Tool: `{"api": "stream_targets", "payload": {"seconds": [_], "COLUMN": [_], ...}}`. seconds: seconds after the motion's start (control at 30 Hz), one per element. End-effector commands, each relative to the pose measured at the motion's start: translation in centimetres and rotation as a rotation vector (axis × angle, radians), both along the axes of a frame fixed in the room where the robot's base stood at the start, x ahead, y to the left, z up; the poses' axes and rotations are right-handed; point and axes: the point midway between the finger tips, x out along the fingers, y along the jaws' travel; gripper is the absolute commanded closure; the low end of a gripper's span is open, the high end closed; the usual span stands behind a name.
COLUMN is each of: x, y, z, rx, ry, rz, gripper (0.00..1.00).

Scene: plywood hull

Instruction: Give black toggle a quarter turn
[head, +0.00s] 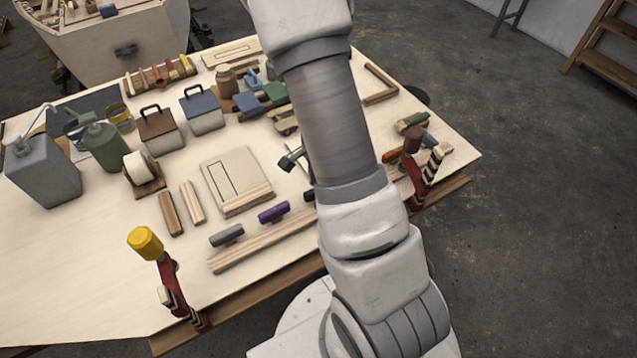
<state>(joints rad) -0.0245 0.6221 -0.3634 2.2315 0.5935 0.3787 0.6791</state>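A wooden rail (262,242) lies along the near edge of the table and carries a row of toggles. The black toggle (309,195) is at the right of the visible row. Only its left end shows, because my arm covers the rest, so its full angle cannot be read. A purple toggle (273,212) is to its left, and a grey toggle (227,235) is farther left. Both lie roughly along the rail. My arm rises across the middle of the head view and leaves at the top. My gripper cannot be made out.
Red clamps with a yellow handle (146,242) and a brown handle (413,140) stand up at the table's near edge. A wooden board (235,178), wood blocks, lidded boxes (160,131) and bottles crowd the table (75,265). Its front left is clear.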

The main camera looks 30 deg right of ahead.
Motion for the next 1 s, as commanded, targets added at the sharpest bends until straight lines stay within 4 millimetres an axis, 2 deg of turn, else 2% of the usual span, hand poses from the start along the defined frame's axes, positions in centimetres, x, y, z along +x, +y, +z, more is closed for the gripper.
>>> {"api": "stream_targets", "payload": {"seconds": [0.27, 0.43, 1.0], "x": [0.0, 0.1, 0.1], "y": [0.0, 0.1, 0.1], "z": [0.0, 1.5, 14.5], "rx": [0.0, 0.0, 0.001], "ry": [0.0, -0.003, -0.005], "rz": [0.0, 0.002, 0.003], "gripper": [0.47, 0.47, 0.47]}}
